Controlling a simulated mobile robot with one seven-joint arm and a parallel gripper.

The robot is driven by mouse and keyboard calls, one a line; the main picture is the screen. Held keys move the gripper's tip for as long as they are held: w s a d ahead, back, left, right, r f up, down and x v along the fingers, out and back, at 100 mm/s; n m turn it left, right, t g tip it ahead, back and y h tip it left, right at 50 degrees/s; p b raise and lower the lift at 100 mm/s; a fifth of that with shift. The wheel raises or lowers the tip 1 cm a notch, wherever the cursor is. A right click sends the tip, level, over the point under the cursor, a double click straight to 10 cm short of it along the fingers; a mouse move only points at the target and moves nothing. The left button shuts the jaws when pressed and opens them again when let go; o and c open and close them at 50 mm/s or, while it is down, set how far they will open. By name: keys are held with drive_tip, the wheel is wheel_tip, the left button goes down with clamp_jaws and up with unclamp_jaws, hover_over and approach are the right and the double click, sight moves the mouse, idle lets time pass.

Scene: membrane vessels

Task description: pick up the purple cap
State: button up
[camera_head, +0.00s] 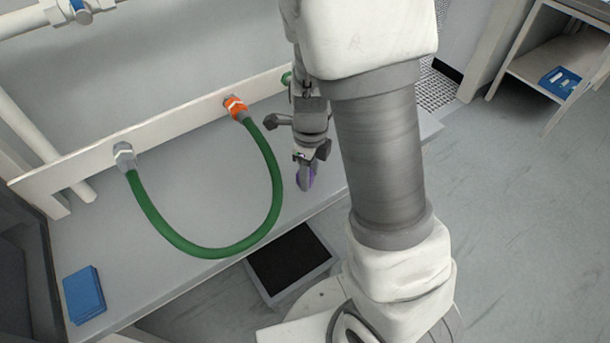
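The purple cap (312,174) shows only in part, as a small patch of purple at the fingertips of my gripper (306,178). A grey finger covers the rest of it. My gripper points down over the grey bench (120,270), near its front edge. I cannot tell whether the fingers are closed on the cap or only around it, or whether the cap rests on the bench.
A green hose (215,252) loops over the bench from a grey fitting (125,157) to an orange connector (236,108) on the white rail (180,125). A blue block (84,295) lies at the bench's left end. A dark-topped box (290,262) stands below the front edge.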

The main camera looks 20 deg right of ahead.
clamp_jaws()
drive_tip(key=shift+r, duration=0.15)
